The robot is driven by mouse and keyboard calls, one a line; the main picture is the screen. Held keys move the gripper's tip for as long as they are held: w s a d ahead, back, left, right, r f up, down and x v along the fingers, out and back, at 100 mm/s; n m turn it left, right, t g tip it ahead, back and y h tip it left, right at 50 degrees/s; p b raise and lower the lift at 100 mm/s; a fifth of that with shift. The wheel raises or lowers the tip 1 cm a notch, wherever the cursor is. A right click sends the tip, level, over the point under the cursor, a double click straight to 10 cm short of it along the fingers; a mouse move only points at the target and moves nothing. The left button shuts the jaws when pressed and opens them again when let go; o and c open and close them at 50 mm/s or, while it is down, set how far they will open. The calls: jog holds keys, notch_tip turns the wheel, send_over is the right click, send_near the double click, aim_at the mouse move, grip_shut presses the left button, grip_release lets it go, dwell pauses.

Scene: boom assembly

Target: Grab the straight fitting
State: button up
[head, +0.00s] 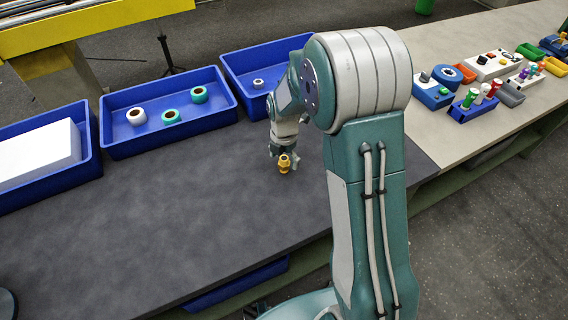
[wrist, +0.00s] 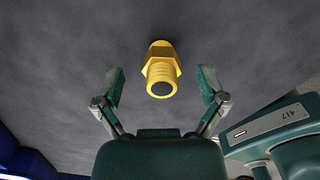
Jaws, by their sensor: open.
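The straight fitting (head: 285,163) is a yellow brass-like piece with a hex middle and a threaded end. It is on or just above the dark grey table top, below my gripper (head: 275,148) in the head view. In the wrist view the fitting (wrist: 161,70) appears between and slightly beyond the two open fingers of my gripper (wrist: 161,86). There is a clear gap on each side of it, and neither finger touches it. Its threaded end with a dark bore points toward the wrist camera.
Blue bins line the table's back: one with a white block (head: 38,146), one (head: 150,148) with tape-like rolls, one (head: 232,72) with a small ring. Coloured parts and a blue holder (head: 470,108) stand on the lighter table at right. The dark table's front left (head: 130,260) is clear.

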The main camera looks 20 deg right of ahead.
jog(key=shift+a+f, duration=0.1)
jog(key=shift+f, duration=0.55)
grip_shut()
